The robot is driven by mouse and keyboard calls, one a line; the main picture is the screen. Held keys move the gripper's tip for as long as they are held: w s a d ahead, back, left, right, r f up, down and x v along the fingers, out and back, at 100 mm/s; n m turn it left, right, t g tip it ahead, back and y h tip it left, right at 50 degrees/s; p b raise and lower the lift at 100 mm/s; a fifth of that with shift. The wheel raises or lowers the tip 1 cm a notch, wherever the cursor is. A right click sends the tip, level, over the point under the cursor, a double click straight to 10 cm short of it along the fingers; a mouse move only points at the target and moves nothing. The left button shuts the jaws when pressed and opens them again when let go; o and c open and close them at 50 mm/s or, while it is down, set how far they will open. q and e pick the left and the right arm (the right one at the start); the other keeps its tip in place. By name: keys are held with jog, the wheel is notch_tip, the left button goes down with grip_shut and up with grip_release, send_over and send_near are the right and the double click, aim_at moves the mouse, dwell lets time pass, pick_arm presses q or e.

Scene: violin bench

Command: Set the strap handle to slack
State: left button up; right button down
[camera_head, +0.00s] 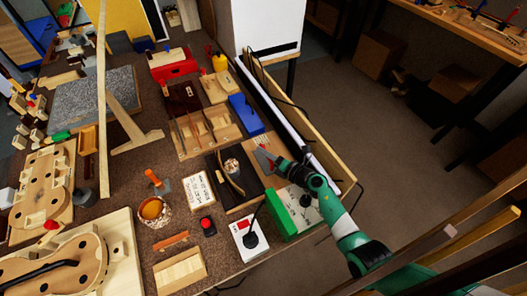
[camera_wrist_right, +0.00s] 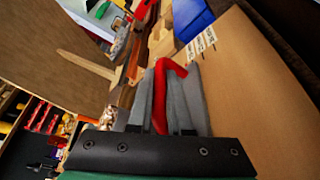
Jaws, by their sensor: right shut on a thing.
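The red strap handle (camera_wrist_right: 160,100) is a bent bar between the two grey fingers of my right gripper (camera_wrist_right: 168,98) in the right wrist view. The fingers are shut on it, and its top end hooks over to the right. In the head view my right gripper (camera_head: 265,158) is over a tan wooden board (camera_head: 260,146), right of the bench middle, with only a bit of red showing at its fingers. The fingers hide much of the handle, so I cannot tell its setting. My left gripper is not in view.
A green box (camera_head: 290,215) lies just below my right gripper. A dark tray (camera_head: 222,194) with a curved strip is to its left, and a blue block (camera_head: 246,114) is above. A white box with a black lever (camera_head: 248,240) stands near the front edge.

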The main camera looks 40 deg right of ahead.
jog(key=c, duration=0.8)
grip_release()
jog(key=shift+w+d+r, duration=0.1)
jog(key=shift+d, duration=0.05)
jog(key=shift+c, duration=0.2)
jog(key=p+v, duration=0.4)
jog(key=v, duration=0.3)
jog(key=shift+s, duration=0.35)
